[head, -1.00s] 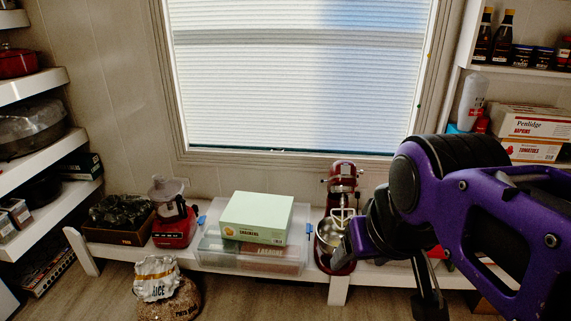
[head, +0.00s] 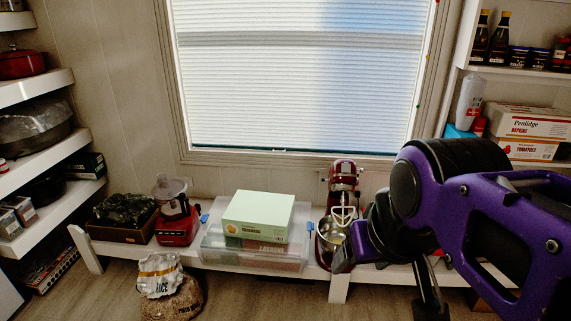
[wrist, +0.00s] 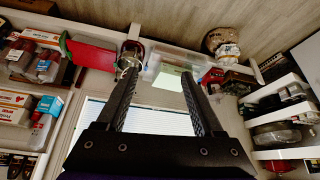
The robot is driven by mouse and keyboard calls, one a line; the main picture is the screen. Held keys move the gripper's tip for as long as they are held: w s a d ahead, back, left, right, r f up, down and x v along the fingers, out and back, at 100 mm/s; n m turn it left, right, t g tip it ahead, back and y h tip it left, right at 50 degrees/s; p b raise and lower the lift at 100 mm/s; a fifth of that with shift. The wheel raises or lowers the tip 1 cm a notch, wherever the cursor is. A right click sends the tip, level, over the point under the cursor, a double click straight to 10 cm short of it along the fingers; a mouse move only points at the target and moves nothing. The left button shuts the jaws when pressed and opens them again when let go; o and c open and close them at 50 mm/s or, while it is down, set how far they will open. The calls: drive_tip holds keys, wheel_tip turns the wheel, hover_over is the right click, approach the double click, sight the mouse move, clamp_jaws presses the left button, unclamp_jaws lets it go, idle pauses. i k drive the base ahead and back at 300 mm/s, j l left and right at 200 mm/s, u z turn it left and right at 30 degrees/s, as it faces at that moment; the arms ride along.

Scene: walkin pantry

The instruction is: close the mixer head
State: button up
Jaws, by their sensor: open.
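The red stand mixer (head: 343,172) stands on the low white bench under the window. Its head is tilted up, with the pale beater showing below it and the metal bowl (head: 330,232) underneath. My gripper (head: 344,258) is in front of the mixer's lower right side and hides part of its base and bowl. In the wrist view, which is upside down, my gripper (wrist: 159,80) is open with nothing between its fingers. The mixer (wrist: 130,54) shows there beside the tip of the left finger, partly hidden; I cannot tell whether they touch.
A clear bin (head: 212,246) with a pale green box (head: 256,216) stands left of the mixer. Farther left are a red appliance (head: 176,222) and a box with a dark bag (head: 124,212). A rice sack (head: 160,275) is on the floor. Shelves flank both sides.

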sight(337, 180)
drive_tip(key=i+l+z, duration=0.1)
drive_tip(key=i, duration=0.35)
drive_tip(key=i+l+z, duration=0.1)
drive_tip(key=i, duration=0.3)
drive_tip(key=l, duration=0.1)
